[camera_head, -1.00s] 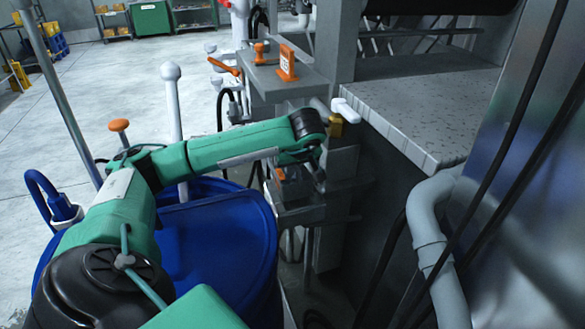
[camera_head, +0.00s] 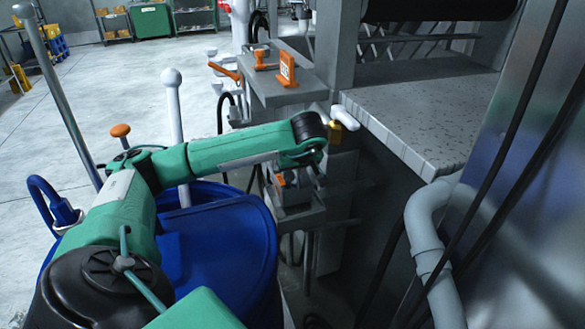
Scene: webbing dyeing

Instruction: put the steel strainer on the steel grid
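My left arm reaches over the blue drum, and its wrist bends down beside the grey machine. My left gripper (camera_head: 308,183) is small and dark there, partly hidden by the wrist, and its fingers cannot be made out. No steel strainer can be clearly made out. A grey, speckled flat top (camera_head: 425,112) lies at the right of the machine; I cannot tell whether it is the steel grid. My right gripper is not in view.
A blue drum (camera_head: 240,250) stands under my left arm. A thick grey pipe (camera_head: 427,235) and black cables are at the right. Open concrete floor (camera_head: 110,85) lies at the left.

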